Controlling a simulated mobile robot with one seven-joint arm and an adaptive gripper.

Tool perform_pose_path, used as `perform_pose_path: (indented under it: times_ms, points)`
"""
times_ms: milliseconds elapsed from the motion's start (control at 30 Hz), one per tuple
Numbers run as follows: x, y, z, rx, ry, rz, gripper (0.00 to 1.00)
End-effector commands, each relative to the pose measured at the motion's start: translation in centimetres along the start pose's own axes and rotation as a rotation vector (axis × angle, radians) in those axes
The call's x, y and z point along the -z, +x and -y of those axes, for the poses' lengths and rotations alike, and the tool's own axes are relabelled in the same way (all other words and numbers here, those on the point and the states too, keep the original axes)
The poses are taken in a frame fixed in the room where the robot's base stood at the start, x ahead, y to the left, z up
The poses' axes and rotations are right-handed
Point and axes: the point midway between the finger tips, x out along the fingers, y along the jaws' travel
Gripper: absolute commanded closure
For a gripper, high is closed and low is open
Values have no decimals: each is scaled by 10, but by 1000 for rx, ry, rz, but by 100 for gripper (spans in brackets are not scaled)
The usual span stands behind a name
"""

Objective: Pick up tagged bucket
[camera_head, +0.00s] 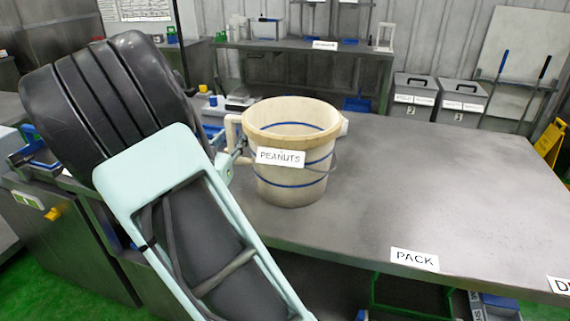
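A cream bucket (291,185) with blue stripes and a white "PEANUTS" tag (281,157) stands upright on the grey metal table. It has a beige side handle (231,130) on its left and a white stub on its right. A thin wire bail hangs down its right side. My gripper (239,151) is at the left of the bucket, beside the side handle. It is small and mostly hidden behind my arm and the handle, so I cannot tell whether its fingers touch or enclose anything.
The table (430,190) right of the bucket is clear, with a "PACK" label (414,259) on its front edge. Two lidded grey bins (412,95) stand behind it. Small items and blue trays lie left of the bucket. A back bench (300,47) holds more items.

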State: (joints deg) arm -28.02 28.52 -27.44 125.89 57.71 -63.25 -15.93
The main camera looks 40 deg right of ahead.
Motion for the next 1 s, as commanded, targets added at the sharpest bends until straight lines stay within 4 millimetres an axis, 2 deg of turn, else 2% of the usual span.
perform_pose_path:
  times_ms: [233, 533, 1000]
  points:
    - [0, 1, 0, 0, 0, 1, 66]
    - [0, 1, 0, 0, 0, 1, 99]
    - [3, 1, 0, 0, -3, -6, 100]
